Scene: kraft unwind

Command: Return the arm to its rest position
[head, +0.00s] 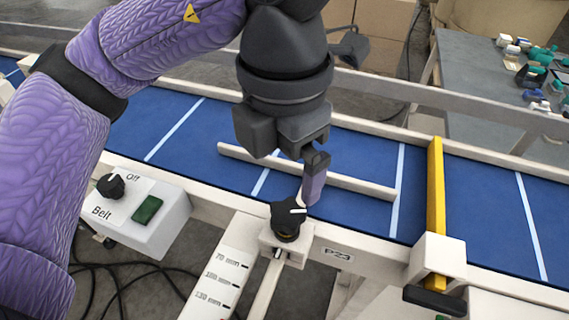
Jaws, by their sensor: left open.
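My left arm, in a purple sleeve, comes in from the left and reaches over the belt's near edge. My left gripper (310,190) is open and points down. Its visible finger is just above and beside a black knob (286,228) with a white pointer line, on the near rail. I cannot tell whether the finger touches the knob. The gripper body hides part of the blue conveyor belt (340,150) and a white guide bar (345,181) lying across it. My right gripper is not in view.
A white control box (150,238) marked Belt, with a black dial and green button, is at the lower left. A white millimetre scale (232,255) runs below the knob. A yellow bar (436,190) crosses the belt at right. A grey table (475,70) holds several bottles.

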